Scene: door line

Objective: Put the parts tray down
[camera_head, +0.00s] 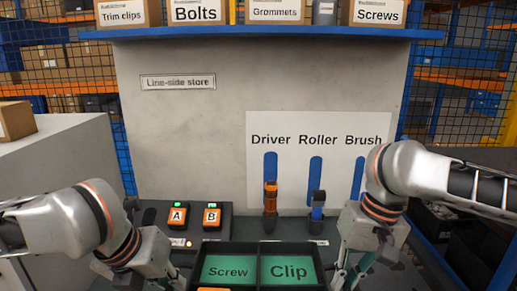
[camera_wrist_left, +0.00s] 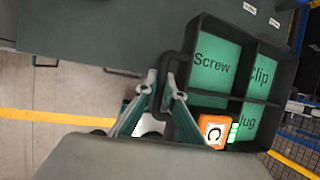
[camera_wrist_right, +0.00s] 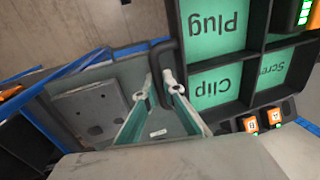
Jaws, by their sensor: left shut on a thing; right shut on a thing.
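The parts tray (camera_head: 259,268) is black, with green-floored compartments marked Screw, Clip and Plug. An orange unit marked C (camera_wrist_left: 212,130) with green lights sits in another compartment. My left gripper (camera_head: 177,282) is shut on the handle at the tray's left side; the left wrist view shows this handle (camera_wrist_left: 169,62) between the fingers. My right gripper (camera_head: 346,276) is shut on the right handle, also seen in the right wrist view (camera_wrist_right: 158,62). The tray looks about level, at the bench's (camera_head: 240,231) front. I cannot tell whether its underside touches the bench. Its near part is cut off in the head view.
Orange units A (camera_head: 179,216) and B (camera_head: 212,217) stand in dark chargers behind the tray's left. An orange driver (camera_head: 270,198) and a blue-banded tool (camera_head: 317,205) stand before the Driver Roller Brush board (camera_head: 300,130). Boxes line the blue shelf (camera_head: 270,33) above.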

